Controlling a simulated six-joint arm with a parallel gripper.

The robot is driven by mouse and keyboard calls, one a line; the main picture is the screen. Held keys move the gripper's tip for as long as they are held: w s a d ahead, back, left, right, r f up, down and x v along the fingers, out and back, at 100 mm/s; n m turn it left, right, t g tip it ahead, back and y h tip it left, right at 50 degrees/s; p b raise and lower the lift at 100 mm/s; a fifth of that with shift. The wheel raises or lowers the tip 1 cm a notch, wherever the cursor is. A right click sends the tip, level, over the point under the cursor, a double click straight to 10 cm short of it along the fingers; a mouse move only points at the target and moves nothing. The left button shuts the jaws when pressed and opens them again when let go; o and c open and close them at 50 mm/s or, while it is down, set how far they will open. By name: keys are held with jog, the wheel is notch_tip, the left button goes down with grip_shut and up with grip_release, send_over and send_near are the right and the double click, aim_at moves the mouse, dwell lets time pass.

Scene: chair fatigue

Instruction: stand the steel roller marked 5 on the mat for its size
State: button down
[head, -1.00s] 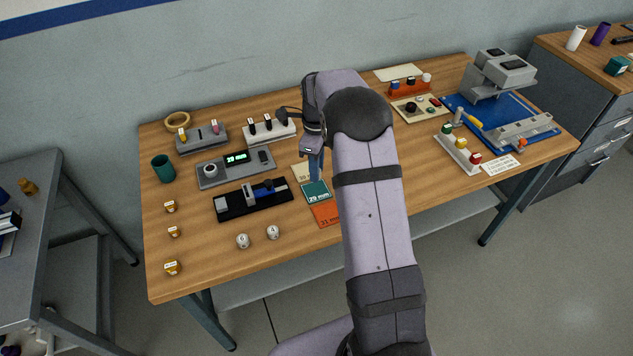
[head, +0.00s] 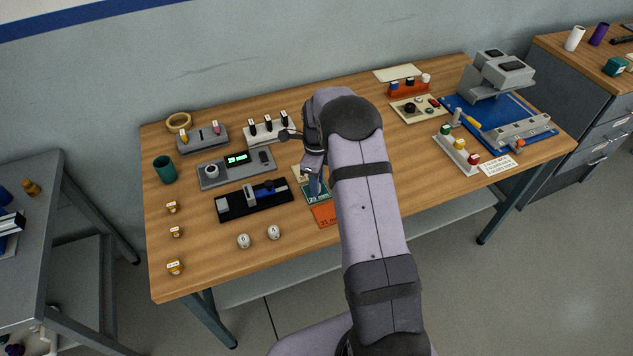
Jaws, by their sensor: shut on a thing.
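My gripper (head: 314,190) points down over the green mat (head: 316,199), in front of my arm. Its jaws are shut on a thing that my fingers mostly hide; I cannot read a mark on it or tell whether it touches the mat. The cream mat (head: 297,169) lies behind, partly covered by my gripper and a small pale shape. The orange mat (head: 323,214), marked 31 mm, lies in front. Two pale rollers, a left one (head: 243,241) and a right one (head: 273,232), stand near the front edge; their marks are too small to read surely.
A black measuring fixture (head: 228,209) with a blue part lies just left of the mats. Behind it is a grey gauge box (head: 210,178) with a lit green display. Small racks (head: 268,133) stand at the back.

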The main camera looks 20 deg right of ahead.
jog(key=shift+f, duration=0.15)
jog(key=c, duration=1.5)
grip_release()
notch_tip(320, 180, up, 12)
jog(key=b, duration=0.3)
jog(key=shift+r, duration=0.2)
